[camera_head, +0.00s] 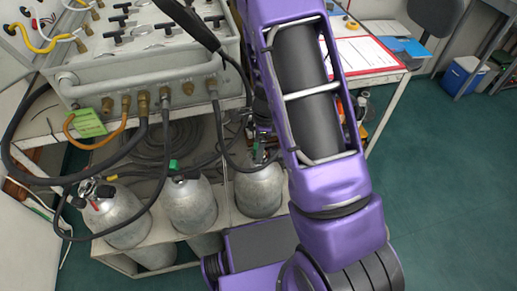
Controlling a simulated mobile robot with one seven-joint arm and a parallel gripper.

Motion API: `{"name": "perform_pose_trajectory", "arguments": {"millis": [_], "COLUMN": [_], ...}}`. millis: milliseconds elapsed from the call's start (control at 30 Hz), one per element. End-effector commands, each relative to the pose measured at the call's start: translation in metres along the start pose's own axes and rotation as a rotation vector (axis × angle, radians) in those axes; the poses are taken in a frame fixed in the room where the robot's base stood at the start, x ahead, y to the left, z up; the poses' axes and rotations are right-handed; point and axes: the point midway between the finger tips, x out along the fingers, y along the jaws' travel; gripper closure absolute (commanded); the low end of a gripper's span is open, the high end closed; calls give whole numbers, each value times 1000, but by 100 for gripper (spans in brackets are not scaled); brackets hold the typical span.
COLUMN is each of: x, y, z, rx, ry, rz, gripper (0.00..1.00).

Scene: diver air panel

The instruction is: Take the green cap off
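A small green cap (173,164) shows at the valve of the middle grey cylinder (192,204). Another small green piece (257,146) shows at the valve above the right grey cylinder (259,190), close to the left edge of my purple arm. Dark parts, likely of my gripper (262,112), show beside the arm above that valve. The arm hides most of them, so I cannot see the fingers or whether they touch anything. I cannot tell which green piece is the task's cap.
A third cylinder (117,215) stands at the left of the low rack. The grey air panel (150,60) sits on the bench above, with black hoses looping down over the cylinders. A red-edged clipboard (362,54) lies at the right. The green floor at right is mostly clear.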

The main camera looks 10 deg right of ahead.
Motion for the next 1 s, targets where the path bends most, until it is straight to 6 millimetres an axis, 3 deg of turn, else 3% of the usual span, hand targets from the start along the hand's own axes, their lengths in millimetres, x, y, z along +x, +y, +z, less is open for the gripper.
{"name": "perform_pose_trajectory", "arguments": {"millis": [33,400,733,1000], "x": [0,0,-5,-54], "y": [0,0,0,-1], "z": [0,0,1,8], "rx": [0,0,-1,-3], "ry": [0,0,0,-1], "rz": [0,0,-1,-4], "gripper": [37,100,100,100]}}
